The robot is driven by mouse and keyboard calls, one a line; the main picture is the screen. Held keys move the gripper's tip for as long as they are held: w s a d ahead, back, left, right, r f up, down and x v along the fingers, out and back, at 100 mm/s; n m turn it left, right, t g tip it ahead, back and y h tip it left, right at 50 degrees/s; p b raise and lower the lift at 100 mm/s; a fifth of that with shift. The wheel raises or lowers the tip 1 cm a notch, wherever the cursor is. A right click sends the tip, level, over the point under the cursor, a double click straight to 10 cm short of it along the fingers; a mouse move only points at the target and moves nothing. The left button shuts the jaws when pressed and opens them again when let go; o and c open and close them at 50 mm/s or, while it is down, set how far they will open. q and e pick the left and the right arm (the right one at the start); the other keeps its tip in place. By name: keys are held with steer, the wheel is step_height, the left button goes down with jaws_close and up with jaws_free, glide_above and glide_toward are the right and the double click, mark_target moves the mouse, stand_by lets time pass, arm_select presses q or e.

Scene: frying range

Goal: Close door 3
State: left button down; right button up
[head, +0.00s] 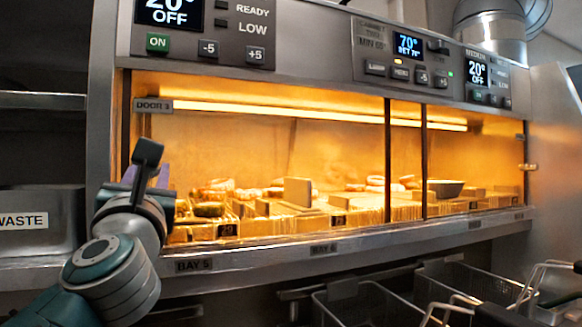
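The DOOR 3 label (153,105) is a small grey plate at the upper left corner of the lit holding cabinet (330,247). Dark upright frame edges run at the cabinet's left end and near its middle right. How far door 3 stands open is hard to tell, as any glass is clear. My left gripper (147,172) is at the cabinet's lower left front, just below the label. It shows dark and purple parts, and my wrist covers much of it. Whether its fingers are open, or touch the door, cannot be told. My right gripper is not in view.
Inside the cabinet are round food items (210,194) and bins with numbered tags. Control panels (205,30) run above. A WASTE bin (40,221) stands at the left. Wire fry baskets (370,302) with black handles hang at the lower right, below the cabinet ledge.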

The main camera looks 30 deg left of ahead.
arm_select(q)
steer(key=shift+s+a, duration=0.4)
steer(key=shift+s, duration=0.05)
steer(key=shift+r, duration=0.1)
steer(key=c, duration=0.6)
jaws_free()
steer(key=shift+s+a, duration=0.1)
steer(key=b+v, duration=0.3)
steer(key=v, duration=0.7)
steer(key=shift+b, duration=0.3)
